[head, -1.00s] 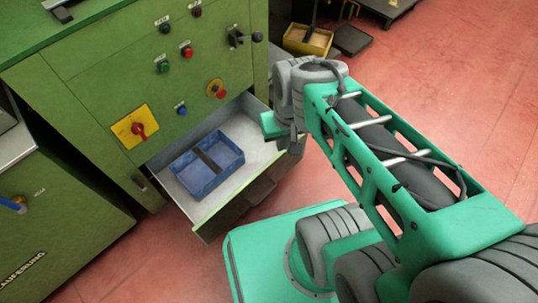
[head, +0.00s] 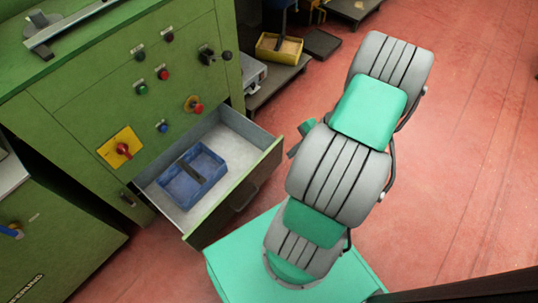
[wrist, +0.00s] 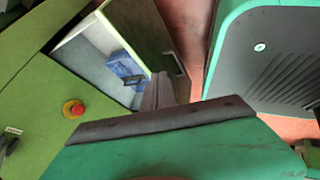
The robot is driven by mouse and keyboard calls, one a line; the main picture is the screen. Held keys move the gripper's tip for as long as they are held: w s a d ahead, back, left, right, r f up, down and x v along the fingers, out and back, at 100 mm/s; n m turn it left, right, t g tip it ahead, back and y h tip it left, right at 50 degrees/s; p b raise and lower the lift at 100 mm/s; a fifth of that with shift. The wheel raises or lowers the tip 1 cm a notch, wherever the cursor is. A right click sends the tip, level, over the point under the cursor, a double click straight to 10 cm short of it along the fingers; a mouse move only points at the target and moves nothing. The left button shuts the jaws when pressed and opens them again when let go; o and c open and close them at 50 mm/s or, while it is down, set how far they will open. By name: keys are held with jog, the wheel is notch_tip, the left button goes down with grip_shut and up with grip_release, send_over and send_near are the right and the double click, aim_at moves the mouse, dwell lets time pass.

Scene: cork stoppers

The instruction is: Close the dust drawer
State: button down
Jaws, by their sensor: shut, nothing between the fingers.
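The dust drawer (head: 256,175) stands pulled out of the green machine, its front panel and dark handle (head: 243,198) facing lower right. A blue tray (head: 207,160) with a dark bar across it lies inside. In the wrist view the drawer front (wrist: 150,35) and the tray (wrist: 120,67) show at the top. My gripper (wrist: 158,90) is shut and empty, its fingertips overlapping the drawer's front edge in that view. I cannot tell whether they touch it. In the head view my arm mostly hides the gripper, just right of the drawer front.
The machine's panel (head: 75,95) carries several knobs and buttons, with a red button (wrist: 73,108) near the drawer in the wrist view. A yellow bin (head: 279,48) stands on a low platform behind. The red floor (head: 460,130) at right is clear.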

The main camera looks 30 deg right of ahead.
jog(key=n+b, duration=0.1)
jog(key=b, duration=0.3)
send_near(261, 164)
jog(key=shift+x, duration=2.2)
jog(key=shift+a, duration=0.25)
